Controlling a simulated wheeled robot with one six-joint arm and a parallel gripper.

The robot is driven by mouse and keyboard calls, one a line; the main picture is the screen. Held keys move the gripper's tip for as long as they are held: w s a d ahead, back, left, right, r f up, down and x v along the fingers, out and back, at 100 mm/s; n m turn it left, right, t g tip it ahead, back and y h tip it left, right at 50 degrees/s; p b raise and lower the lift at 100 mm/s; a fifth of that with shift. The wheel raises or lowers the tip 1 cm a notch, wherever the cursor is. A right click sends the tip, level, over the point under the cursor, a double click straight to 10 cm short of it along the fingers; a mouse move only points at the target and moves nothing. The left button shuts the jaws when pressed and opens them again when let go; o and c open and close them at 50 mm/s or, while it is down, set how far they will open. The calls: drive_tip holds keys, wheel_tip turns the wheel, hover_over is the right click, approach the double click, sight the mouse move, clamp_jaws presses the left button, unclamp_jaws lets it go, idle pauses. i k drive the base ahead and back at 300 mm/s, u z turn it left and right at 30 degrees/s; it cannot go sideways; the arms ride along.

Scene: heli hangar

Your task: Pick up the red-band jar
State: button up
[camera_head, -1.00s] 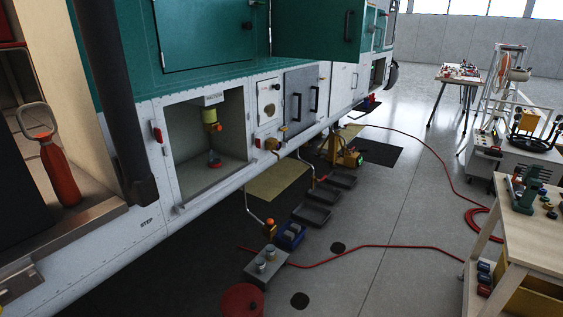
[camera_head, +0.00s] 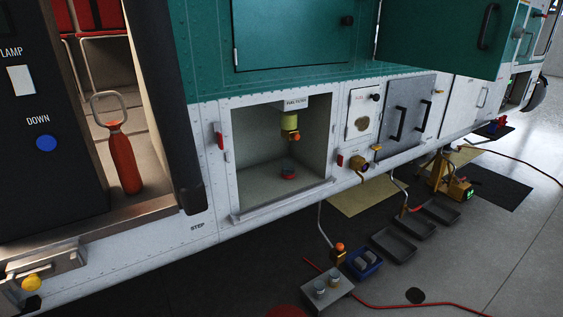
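Two small pale jars, a left one (camera_head: 320,288) and a right one (camera_head: 334,280), stand upright on a grey box (camera_head: 341,295) on the floor at the bottom centre. They are too small for me to tell whether either has a red band. A small red and dark item (camera_head: 288,173) sits on the floor of the open fuel filter bay (camera_head: 252,190), below a yellow-green filter bowl (camera_head: 289,122). I cannot tell whether it is a jar. My gripper is not in view.
A blue bin (camera_head: 364,265) with grey items, several dark trays (camera_head: 393,245) and a yellow machine (camera_head: 455,187) stand along the helicopter's side. A red hose (camera_head: 420,304) crosses the floor. A red extinguisher-like cylinder (camera_head: 124,160) stands in the doorway. Open floor lies at right.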

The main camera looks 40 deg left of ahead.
sight(288, 168)
drive_tip(key=u, duration=0.6)
drive_tip(key=i, duration=1.2)
drive_tip(key=u, duration=1)
drive_tip(key=i, duration=0.4)
drive_tip(key=u, duration=0.3)
